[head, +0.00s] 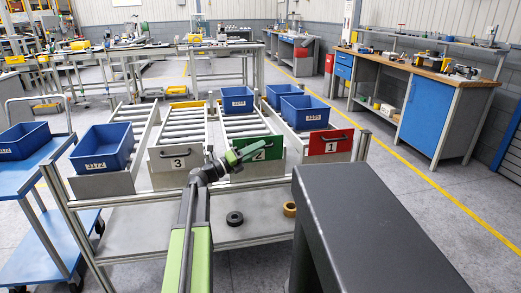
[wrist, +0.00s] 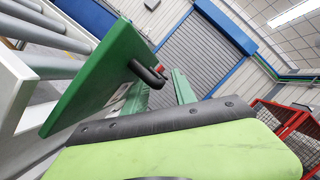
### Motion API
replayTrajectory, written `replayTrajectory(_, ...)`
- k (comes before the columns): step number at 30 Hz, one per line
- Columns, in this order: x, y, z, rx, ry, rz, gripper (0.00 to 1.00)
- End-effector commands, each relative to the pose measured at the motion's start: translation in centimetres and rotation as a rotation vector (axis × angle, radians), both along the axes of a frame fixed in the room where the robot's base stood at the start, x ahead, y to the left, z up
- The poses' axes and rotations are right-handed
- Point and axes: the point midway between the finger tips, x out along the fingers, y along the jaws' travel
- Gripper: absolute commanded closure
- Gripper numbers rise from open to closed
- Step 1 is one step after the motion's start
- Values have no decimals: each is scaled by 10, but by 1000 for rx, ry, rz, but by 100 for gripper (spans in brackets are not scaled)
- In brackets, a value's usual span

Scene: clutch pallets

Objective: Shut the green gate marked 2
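The green gate marked 2 (head: 272,153) stands at the front end of the middle roller lane. Its panel carries a dark bar handle and a white 2, partly covered by my gripper. I cannot tell whether the gate is fully shut. My gripper (head: 246,153) is in front of the gate's left part, close to the handle. In the wrist view the green panel (wrist: 95,75) is tilted at upper left, with its black handle (wrist: 147,74) sticking out toward the right. My light green, black-edged gripper part fills the bottom. The finger gap is not clear, and nothing held shows.
A grey gate marked 3 (head: 165,160) stands left and a red gate marked 1 (head: 331,147) right. Blue bins (head: 103,148) sit on the lanes. A black roll (head: 235,218) and a tan roll (head: 290,209) lie on the lower shelf.

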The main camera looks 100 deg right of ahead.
Motion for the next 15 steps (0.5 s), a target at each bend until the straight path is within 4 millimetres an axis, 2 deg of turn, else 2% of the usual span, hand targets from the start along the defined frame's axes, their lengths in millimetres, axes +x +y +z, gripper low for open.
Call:
replayTrajectory(9, 78, 37, -24, 0, 0, 5, 67)
replayTrajectory(15, 119, 57, -33, -1, 0, 2, 67)
